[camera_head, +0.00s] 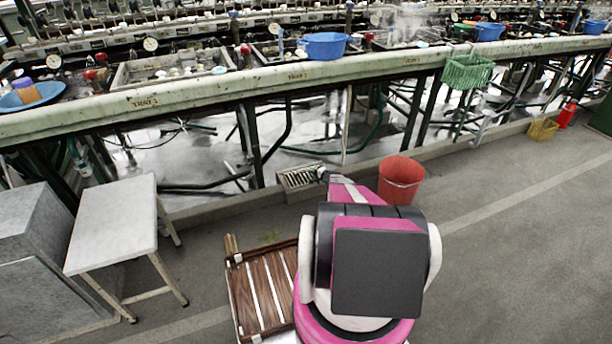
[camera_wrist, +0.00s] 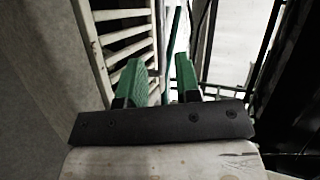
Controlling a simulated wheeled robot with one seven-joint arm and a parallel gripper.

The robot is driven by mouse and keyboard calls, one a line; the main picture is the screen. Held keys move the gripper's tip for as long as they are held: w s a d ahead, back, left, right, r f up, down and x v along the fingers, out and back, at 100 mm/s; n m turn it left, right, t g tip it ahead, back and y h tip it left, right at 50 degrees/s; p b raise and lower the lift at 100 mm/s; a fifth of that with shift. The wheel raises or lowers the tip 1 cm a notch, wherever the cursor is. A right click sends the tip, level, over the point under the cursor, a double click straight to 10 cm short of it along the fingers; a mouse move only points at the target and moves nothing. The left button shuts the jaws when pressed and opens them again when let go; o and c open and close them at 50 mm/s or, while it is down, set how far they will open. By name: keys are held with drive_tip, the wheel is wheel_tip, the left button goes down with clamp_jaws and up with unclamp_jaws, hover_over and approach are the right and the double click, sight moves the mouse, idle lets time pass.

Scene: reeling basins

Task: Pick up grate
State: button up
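The grate (camera_head: 298,178) is a pale slatted metal panel at the foot of the long bench, beside the floor's curb. In the wrist view the grate (camera_wrist: 97,50) shows as off-white rails and bars at the upper left. My gripper (camera_wrist: 160,72) has two green fingertips standing apart, with a gap between them. The left finger overlaps the grate's bars, and its right rail runs down toward the gap. I cannot tell whether the fingers touch it. In the head view my gripper (camera_head: 322,174) is small at the grate's right end, and its fingertips are unclear.
A red bucket (camera_head: 401,180) stands close to the right of my arm. A brown slatted wooden platform (camera_head: 262,290) lies left of my base. A grey stool (camera_head: 115,222) stands further left. The long bench (camera_head: 220,87) overhangs pipes and legs.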

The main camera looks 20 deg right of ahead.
sight(304, 175)
drive_tip(key=x, duration=1)
clamp_jaws()
drive_tip(key=shift+s, duration=0.1)
idle(1.2)
